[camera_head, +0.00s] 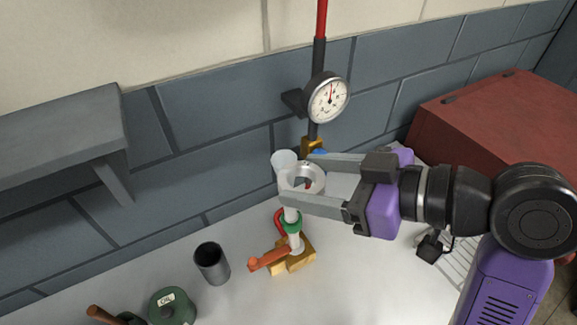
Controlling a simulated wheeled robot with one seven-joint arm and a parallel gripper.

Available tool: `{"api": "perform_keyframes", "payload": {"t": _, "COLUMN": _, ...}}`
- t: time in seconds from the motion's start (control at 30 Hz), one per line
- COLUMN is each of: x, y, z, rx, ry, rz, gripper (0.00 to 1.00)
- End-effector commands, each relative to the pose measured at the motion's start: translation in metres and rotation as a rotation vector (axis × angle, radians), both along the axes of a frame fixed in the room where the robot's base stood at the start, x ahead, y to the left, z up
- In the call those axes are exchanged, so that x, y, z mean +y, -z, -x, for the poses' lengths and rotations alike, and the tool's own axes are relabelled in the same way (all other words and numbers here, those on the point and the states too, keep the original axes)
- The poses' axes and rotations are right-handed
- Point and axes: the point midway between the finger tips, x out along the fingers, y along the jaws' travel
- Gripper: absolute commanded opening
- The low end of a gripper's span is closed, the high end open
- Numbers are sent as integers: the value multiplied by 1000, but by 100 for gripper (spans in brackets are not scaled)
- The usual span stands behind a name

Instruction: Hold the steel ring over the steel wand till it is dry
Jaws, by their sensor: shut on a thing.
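The steel ring (302,176) is a short, bright metal ring with an open centre. My gripper (298,178) is shut on it, one finger on the far side and one on the near side. The steel wand (291,215) stands upright below the ring, with a green collar, a brass base block (294,257) and an orange lever (268,260). The ring is over the wand's top in this view. The ring and near finger hide the wand's tip, so I cannot tell the gap. Whether the ring is wet cannot be seen.
A pale, cup-like shape (283,160) shows behind the ring. A dial gauge (328,100) on a dark pipe is on the wall behind. A dark cup (212,263), a green oil can (172,307) and a red box (499,123) stand around. A grey shelf (60,137) juts out left.

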Motion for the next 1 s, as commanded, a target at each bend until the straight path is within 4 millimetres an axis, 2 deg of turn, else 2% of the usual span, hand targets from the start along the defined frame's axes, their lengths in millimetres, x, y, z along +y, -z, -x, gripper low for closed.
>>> {"api": "perform_keyframes", "payload": {"t": 0.5, "x": -22, "y": -22, "z": 33, "rx": -1, "ry": 1, "rz": -2, "gripper": 0}}
{"api": "perform_keyframes", "payload": {"t": 1.0, "x": -24, "y": -22, "z": 36, "rx": -1, "ry": 0, "rz": -1, "gripper": 0}}
